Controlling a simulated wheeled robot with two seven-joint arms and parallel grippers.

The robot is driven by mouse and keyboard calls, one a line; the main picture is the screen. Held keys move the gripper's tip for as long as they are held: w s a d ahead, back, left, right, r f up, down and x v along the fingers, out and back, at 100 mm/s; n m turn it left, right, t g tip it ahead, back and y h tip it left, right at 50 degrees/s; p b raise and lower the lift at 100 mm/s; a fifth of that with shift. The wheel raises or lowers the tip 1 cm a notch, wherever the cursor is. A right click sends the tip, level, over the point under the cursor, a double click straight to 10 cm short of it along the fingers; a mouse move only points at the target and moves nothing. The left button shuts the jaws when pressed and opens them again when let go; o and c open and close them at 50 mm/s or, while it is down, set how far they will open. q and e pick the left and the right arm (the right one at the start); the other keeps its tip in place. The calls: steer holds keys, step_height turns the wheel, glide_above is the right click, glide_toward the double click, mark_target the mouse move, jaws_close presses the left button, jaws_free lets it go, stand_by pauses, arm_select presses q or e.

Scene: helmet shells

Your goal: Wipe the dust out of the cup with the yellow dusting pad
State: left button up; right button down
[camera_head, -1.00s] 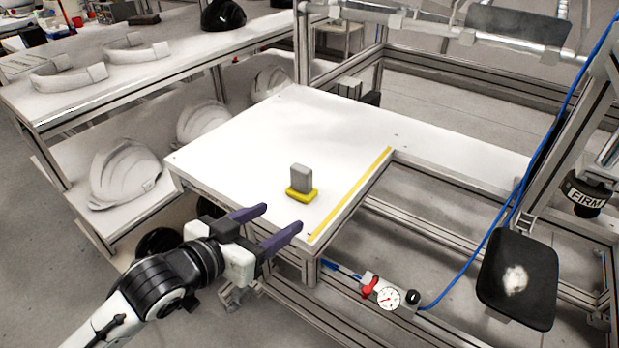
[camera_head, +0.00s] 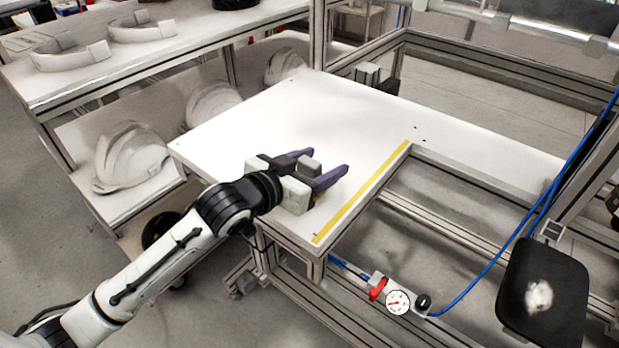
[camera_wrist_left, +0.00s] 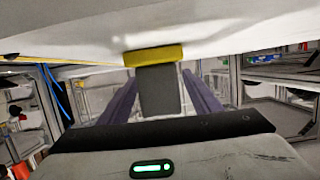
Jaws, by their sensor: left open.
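The dusting pad has a yellow base and a grey block handle. In the head view only the top of its grey handle (camera_head: 309,166) shows clearly, and my gripper hides most of the base. In the left wrist view the yellow base (camera_wrist_left: 153,56) lies against the white table, with the grey handle (camera_wrist_left: 158,95) between my fingers. My left gripper (camera_head: 328,160) is open, its purple fingers on either side of the handle with gaps visible in the wrist view. The black cup (camera_head: 543,292), with a white dust patch inside, is at the lower right. My right gripper is not in view.
The white table (camera_head: 260,125) is otherwise clear, with a yellow strip (camera_head: 362,192) along its right edge. A pressure gauge (camera_head: 397,302) and blue hose lie between table and cup. Shelves with white helmet shells (camera_head: 130,158) stand at left.

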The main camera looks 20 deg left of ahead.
arm_select(q)
steer(key=shift+w+d+f, duration=0.1)
steer(key=shift+w, duration=0.15)
steer(key=c, duration=1.2)
